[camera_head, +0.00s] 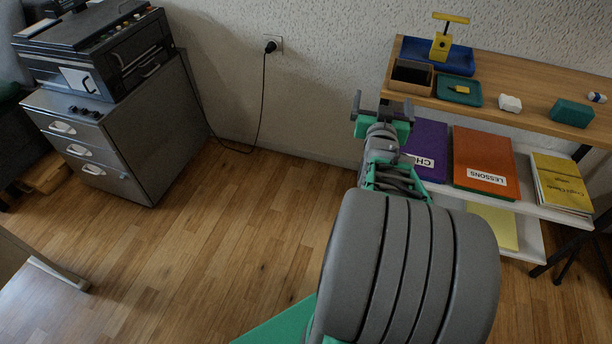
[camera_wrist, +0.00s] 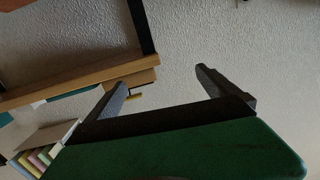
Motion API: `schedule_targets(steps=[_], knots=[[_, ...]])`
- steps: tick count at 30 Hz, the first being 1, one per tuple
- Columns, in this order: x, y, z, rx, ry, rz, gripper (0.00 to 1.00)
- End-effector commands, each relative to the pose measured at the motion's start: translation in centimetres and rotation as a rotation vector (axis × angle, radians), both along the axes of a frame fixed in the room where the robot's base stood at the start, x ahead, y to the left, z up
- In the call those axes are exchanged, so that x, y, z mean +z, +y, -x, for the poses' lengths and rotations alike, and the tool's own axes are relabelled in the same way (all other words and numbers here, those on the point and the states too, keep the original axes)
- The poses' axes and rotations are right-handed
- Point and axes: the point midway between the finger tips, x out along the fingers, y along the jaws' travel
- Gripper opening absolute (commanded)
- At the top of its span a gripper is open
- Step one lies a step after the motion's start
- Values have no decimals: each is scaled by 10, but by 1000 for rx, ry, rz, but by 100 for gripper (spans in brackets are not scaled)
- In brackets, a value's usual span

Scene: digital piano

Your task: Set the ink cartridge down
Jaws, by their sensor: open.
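A small yellow piece with a dark part, which looks like the ink cartridge (camera_head: 459,89), lies on a teal tray (camera_head: 446,98) on the wooden shelf top. I cannot tell what that bit is. No object is visibly held.
The wooden shelf top (camera_head: 530,83) carries a brown open box (camera_head: 411,77), a blue tray (camera_head: 457,59) with a yellow T-handled device (camera_head: 441,44), a white block (camera_head: 510,103) and a green block (camera_head: 572,113). Folders lie below. A printer (camera_head: 95,50) stands left; the floor between is clear.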

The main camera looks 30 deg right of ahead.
Motion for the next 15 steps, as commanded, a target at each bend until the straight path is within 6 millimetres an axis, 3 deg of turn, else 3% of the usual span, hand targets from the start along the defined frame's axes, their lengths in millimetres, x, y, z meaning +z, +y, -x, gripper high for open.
schedule_targets(steps=[1, 3, 5, 6, 9, 12, 15], knots=[[-13, 35, -25, 88, 80, -67, 99], [-41, 97, -49, 220, 245, -181, 99], [-65, 155, -53, 328, 411, -271, 99], [-80, 194, -47, 395, 530, -323, 99], [-107, 277, -8, 531, 826, -418, 99], [-118, 328, 43, 610, 1072, -465, 99], [-120, 351, 78, 644, 1221, -481, 99]])
